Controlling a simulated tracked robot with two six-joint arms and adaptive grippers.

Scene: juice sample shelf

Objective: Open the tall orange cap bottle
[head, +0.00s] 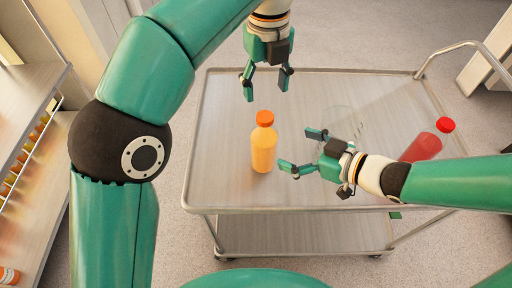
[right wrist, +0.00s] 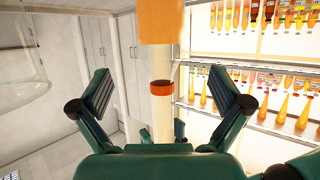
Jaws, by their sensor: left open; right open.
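The tall bottle (head: 263,152) of orange juice stands upright on the cart top, with its orange cap (head: 264,118) on. My left gripper (head: 267,90) is open and empty, pointing down above and behind the bottle, apart from the cap. My right gripper (head: 294,148) is open and empty just to the right of the bottle, its fingers pointing toward it. In the right wrist view the bottle appears upside down: its orange body (right wrist: 160,20) and cap (right wrist: 160,87) lie ahead, between the open fingers (right wrist: 160,76). No contact with either gripper is visible.
A clear glass vessel (head: 343,116) stands on the cart (head: 222,188) behind my right gripper. A red bottle with a red cap (head: 445,125) is at the right, partly hidden by my right arm. A shelf (head: 45,92) holding bottles is at left. The cart's left part is clear.

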